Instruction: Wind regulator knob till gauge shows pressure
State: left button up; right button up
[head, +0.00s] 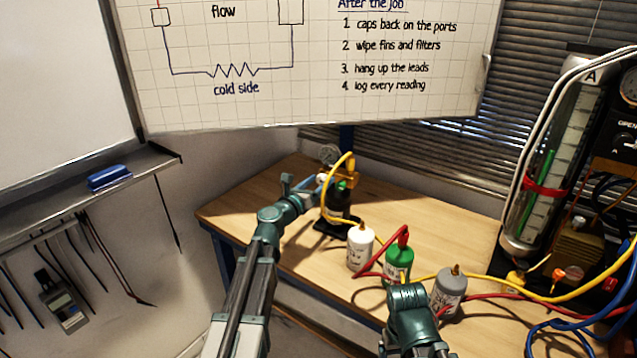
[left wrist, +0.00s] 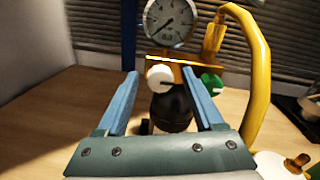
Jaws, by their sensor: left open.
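The round gauge (left wrist: 171,22) has a white dial and sits above the brass regulator body (left wrist: 190,61); it also shows small in the head view (head: 329,154). Its dark needle seems to point to the lower left, but the reading is too small to tell. The white regulator knob (left wrist: 159,78) faces my left wrist camera, on the front of the regulator above a black bottle (left wrist: 173,108). My left gripper (head: 303,186) is open, its blue fingers (left wrist: 162,88) on either side of the knob in the picture. I cannot tell whether they touch it. My right gripper does not show, only its arm.
A yellow hose (left wrist: 250,65) loops right of the regulator. White (head: 360,249), green (head: 399,265) and grey (head: 449,292) bottles stand on the wooden bench (head: 262,212), with red and yellow hoses. A tall glass cylinder (head: 545,160) stands at the right.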

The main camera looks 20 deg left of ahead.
pick_arm(q)
grip_shut()
